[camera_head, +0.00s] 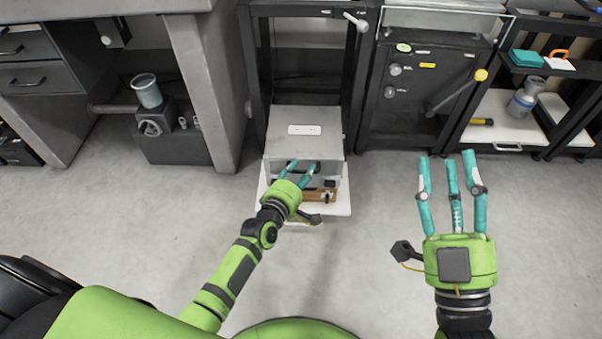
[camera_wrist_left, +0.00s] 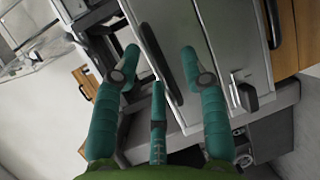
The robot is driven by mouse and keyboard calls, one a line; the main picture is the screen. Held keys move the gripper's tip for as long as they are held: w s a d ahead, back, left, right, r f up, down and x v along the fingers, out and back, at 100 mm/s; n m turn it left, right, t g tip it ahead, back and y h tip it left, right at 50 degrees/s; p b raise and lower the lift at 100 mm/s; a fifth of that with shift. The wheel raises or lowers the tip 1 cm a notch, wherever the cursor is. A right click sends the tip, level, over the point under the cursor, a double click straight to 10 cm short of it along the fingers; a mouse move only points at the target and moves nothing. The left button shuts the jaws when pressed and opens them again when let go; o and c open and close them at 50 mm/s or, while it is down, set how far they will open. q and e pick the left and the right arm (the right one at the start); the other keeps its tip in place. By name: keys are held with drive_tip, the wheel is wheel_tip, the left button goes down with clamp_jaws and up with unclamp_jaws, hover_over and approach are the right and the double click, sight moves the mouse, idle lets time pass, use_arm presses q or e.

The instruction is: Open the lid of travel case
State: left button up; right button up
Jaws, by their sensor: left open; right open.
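The travel case (camera_head: 305,122) is a grey box with a white label on top, on a low pull-out shelf in the middle of the head view. Its lid looks closed. In the left wrist view the grey case (camera_wrist_left: 225,40) shows a dark handle (camera_wrist_left: 160,62) and a black latch (camera_wrist_left: 243,92). My left gripper (camera_head: 300,166) is open at the front of the case, its fingers around the handle area; contact cannot be told. In the left wrist view the gripper (camera_wrist_left: 165,65) partly covers the case front. My right gripper (camera_head: 452,160) is open and empty, away from the case.
The white shelf (camera_head: 335,207) sits between dark frame posts. A brown wooden part (camera_head: 318,195) shows at the front of the case. A dark cabinet (camera_head: 425,95) stands to the right, and a grey desk leg (camera_head: 205,90) to the left. The floor in front is clear.

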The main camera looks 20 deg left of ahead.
use_arm(q)
drive_tip(key=shift+c, duration=0.4)
clamp_jaws()
